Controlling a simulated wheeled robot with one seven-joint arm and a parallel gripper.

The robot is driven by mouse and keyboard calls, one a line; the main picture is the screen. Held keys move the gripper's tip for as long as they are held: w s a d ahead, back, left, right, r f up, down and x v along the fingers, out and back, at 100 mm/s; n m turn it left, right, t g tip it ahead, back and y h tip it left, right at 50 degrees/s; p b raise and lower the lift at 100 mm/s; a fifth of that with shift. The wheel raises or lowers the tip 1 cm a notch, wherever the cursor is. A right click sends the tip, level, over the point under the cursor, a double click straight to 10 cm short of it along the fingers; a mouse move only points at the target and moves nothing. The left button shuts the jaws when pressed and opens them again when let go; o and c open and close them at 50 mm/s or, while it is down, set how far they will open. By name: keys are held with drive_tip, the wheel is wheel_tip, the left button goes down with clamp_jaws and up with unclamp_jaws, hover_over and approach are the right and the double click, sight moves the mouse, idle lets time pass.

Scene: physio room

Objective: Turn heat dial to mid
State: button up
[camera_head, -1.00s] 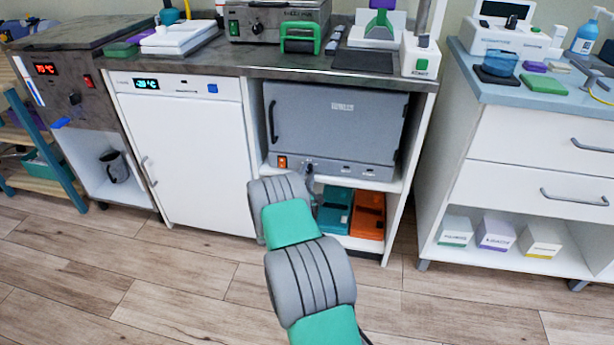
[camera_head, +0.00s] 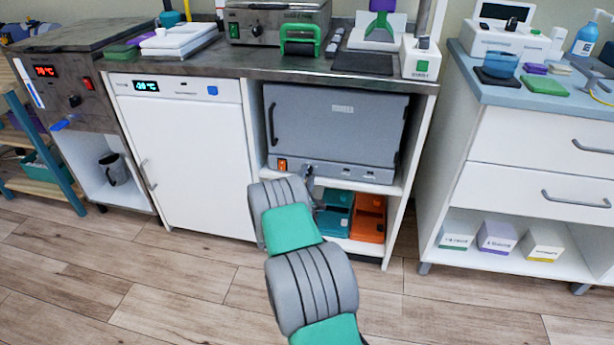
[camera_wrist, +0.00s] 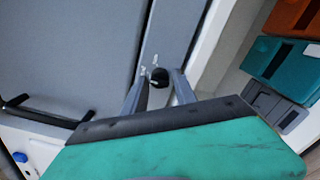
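The grey oven-like unit (camera_head: 340,120) sits in the open bay under the counter, its door shut. A small dark round dial (camera_wrist: 160,76) on its front strip shows in the wrist view, with pale marks beside it. My gripper (camera_wrist: 160,84) reaches this dial; its two fingers stand on either side of it, with a narrow gap seen at each side. The fingers look open, and contact with the dial is not visible. In the head view my gripper (camera_head: 308,178) is small at the lower front strip and hides the dial. The dial's exact setting is too small to read.
An orange lit switch (camera_head: 282,165) sits left on the same strip. Teal (camera_head: 335,212) and orange (camera_head: 368,217) boxes stand on the shelf below. A white fridge-like cabinet (camera_head: 190,160) is to the left, a drawer unit (camera_head: 535,140) to the right. The wooden floor (camera_head: 170,285) is clear.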

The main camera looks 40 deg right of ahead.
drive_tip(key=shift+o, duration=1.3)
drive_tip(key=n+p, duration=0.1)
drive_tip(key=n, duration=0.1)
drive_tip(key=n+p, duration=0.2)
drive_tip(key=shift+r+n, duration=0.2)
drive_tip(key=shift+n, duration=0.2)
drive_tip(key=n+p, duration=0.2)
drive_tip(key=n, duration=0.3)
drive_tip(key=shift+n, duration=0.4)
drive_tip(key=s+a+n+p, duration=0.1)
drive_tip(key=s+a+p, duration=0.1)
drive_tip(key=s+a, duration=0.35)
wheel_tip(320, 180, up, 15)
drive_tip(key=w+a+m+g+p, duration=0.15)
drive_tip(key=m+g+p, duration=0.25)
drive_tip(key=m+p, duration=0.5)
drive_tip(key=s+a+r+m+g+y+p, duration=0.1)
drive_tip(key=a+r+m+y+p, duration=0.3)
drive_tip(key=a+r+m, duration=0.4)
drive_tip(key=shift+s+a+r+m+g+y, duration=0.3)
drive_tip(key=shift+s+r+m+y, duration=0.35)
drive_tip(key=shift+s+r, duration=0.2)
